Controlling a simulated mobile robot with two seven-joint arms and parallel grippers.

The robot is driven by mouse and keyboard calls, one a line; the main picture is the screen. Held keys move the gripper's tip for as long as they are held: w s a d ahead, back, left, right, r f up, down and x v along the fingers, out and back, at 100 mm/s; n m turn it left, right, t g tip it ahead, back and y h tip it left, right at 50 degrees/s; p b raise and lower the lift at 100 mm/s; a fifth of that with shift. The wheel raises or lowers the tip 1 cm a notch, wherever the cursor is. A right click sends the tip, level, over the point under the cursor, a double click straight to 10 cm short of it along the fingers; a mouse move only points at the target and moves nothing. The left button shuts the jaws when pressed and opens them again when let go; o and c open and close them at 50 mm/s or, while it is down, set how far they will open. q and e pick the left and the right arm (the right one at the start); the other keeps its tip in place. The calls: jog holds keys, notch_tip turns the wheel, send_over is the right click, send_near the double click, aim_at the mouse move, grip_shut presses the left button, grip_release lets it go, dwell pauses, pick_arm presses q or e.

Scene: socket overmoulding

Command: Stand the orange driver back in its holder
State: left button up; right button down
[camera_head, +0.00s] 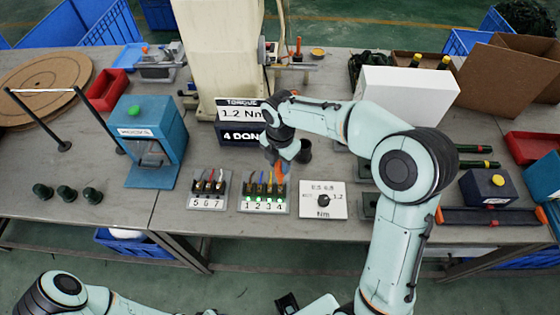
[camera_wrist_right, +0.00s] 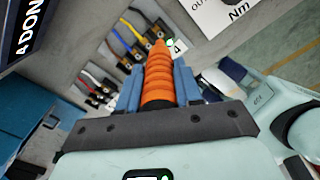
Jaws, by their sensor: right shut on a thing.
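My right gripper (camera_head: 280,160) is shut on the orange driver (camera_head: 278,174) above the numbered block. In the right wrist view the driver's ribbed orange handle (camera_wrist_right: 158,78) sits between the blue fingers, its far end toward the block's number 4 corner. I cannot tell whether its tip touches the block. A dark round cup (camera_head: 305,151), which looks like the holder, stands just right of the gripper; its inside is not clear.
The block marked 1 to 4 (camera_head: 264,207) has coloured wires and green lights. A block marked 5 to 7 (camera_head: 207,203) is left of it, a white dial panel (camera_head: 323,200) right. The torque display (camera_head: 241,120) stands behind.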

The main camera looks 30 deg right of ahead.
jog(key=w+d+r+m+p, duration=0.5)
jog(key=w+d+r, duration=0.4)
jog(key=d+r, duration=0.45)
pick_arm(q)
jog(key=w+r, duration=0.4)
jog(key=r, duration=0.1)
jog(key=shift+r+t+b, duration=0.2)
jog(key=shift+t+b, duration=0.1)
jog(key=shift+b, duration=0.15)
pick_arm(e)
notch_tip(320, 180, down, 20)
jog(key=shift+d, duration=0.35)
pick_arm(q)
jog(key=shift+w, duration=0.1)
pick_arm(e)
jog(key=shift+f, duration=0.15)
jog(key=c, duration=0.8)
grip_release()
jog(key=shift+o, duration=0.2)
jog(key=shift+s, duration=0.1)
